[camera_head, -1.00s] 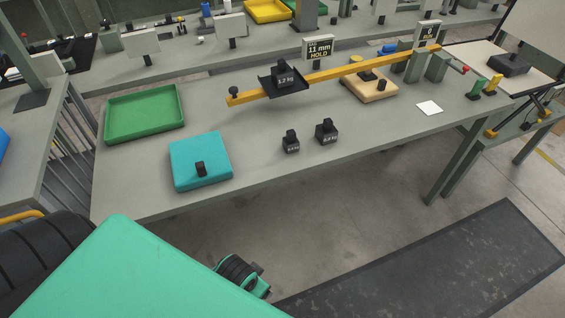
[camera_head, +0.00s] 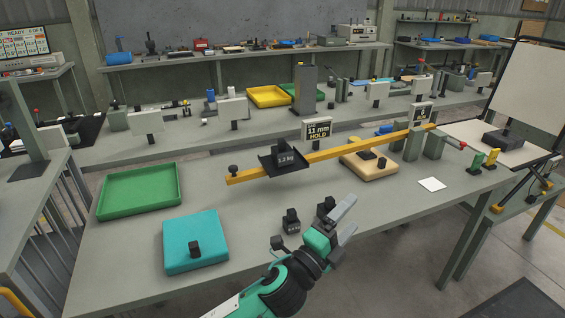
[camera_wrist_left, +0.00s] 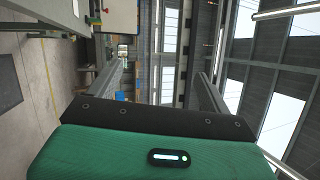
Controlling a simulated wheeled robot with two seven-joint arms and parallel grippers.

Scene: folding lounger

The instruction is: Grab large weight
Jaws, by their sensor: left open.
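My left gripper (camera_head: 350,219) is open and empty above the front part of the grey table (camera_head: 130,270). Its two spread fingers also show in the left wrist view (camera_wrist_left: 160,80), with nothing between them. A black weight (camera_head: 326,204) on the table is partly hidden behind my gripper; whether they touch I cannot tell. A smaller black weight (camera_head: 291,222) stands just left of it. A black 1.2 kg weight (camera_head: 284,155) sits on the dark pan of the yellow beam (camera_head: 340,151). A small black weight (camera_head: 194,249) sits on the teal pad (camera_head: 181,267). My right gripper is out of view.
A green tray (camera_head: 140,208) lies at the left. A tan block (camera_head: 371,171) with a dark knob lies under the beam, and a white card (camera_head: 432,184) lies to its right. Display signs (camera_head: 318,130) stand behind the beam. The table's right front is clear.

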